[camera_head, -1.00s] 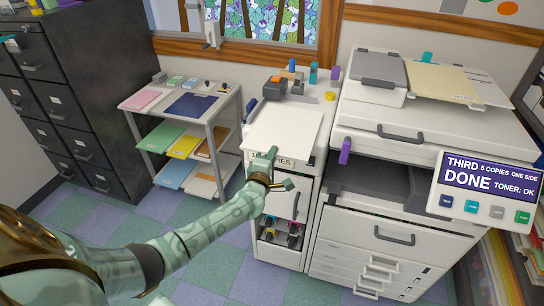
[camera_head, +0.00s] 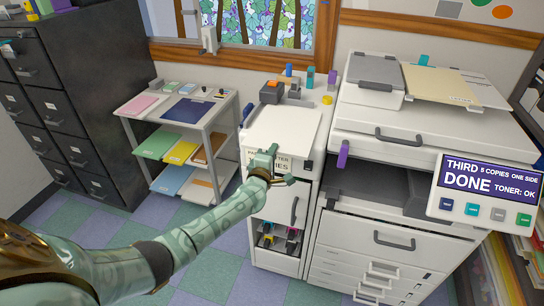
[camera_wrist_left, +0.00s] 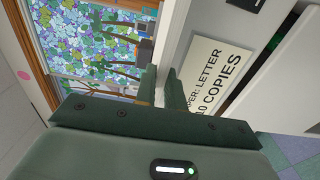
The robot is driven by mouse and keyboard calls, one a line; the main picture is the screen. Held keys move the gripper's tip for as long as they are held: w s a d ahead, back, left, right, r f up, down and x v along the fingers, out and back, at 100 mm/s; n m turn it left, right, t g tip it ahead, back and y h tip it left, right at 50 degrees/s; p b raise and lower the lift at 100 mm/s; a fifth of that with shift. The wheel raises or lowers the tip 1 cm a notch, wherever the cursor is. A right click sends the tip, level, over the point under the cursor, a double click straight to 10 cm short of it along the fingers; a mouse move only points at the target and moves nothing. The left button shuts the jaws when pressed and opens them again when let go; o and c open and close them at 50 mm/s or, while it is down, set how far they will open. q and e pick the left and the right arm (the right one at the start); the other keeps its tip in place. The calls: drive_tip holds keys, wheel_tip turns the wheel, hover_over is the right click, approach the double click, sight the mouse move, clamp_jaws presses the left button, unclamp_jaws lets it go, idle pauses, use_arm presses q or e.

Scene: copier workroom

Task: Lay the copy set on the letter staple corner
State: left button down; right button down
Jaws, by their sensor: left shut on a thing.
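The copy set (camera_head: 285,125) appears as a flat white sheet stack over the top of the small white cabinet. My left gripper (camera_head: 268,152) is shut on its front edge. In the left wrist view, the two fingers (camera_wrist_left: 160,88) close on a thin pale edge. The cabinet carries a front label (camera_wrist_left: 218,75) reading "PAPER: LETTER" and "10 COPIES"; my gripper partly hides it in the head view. Whether the set rests on the top or hovers just above it, I cannot tell. My right gripper is not in view.
A grey and orange device (camera_head: 271,91) and small coloured items, including a yellow one (camera_head: 327,100), stand behind the set. The copier (camera_head: 430,130) is close on the right, its panel (camera_head: 487,190) reading DONE. A shelf cart (camera_head: 180,107) stands left.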

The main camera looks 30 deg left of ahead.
use_arm(q)
drive_tip(key=shift+w+r, duration=0.1)
drive_tip(key=shift+w, duration=0.3)
drive_tip(key=c, duration=1.4)
unclamp_jaws()
drive_tip(key=shift+s, duration=0.1)
drive_tip(key=p+v, duration=0.4)
drive_tip(key=v, duration=1.2)
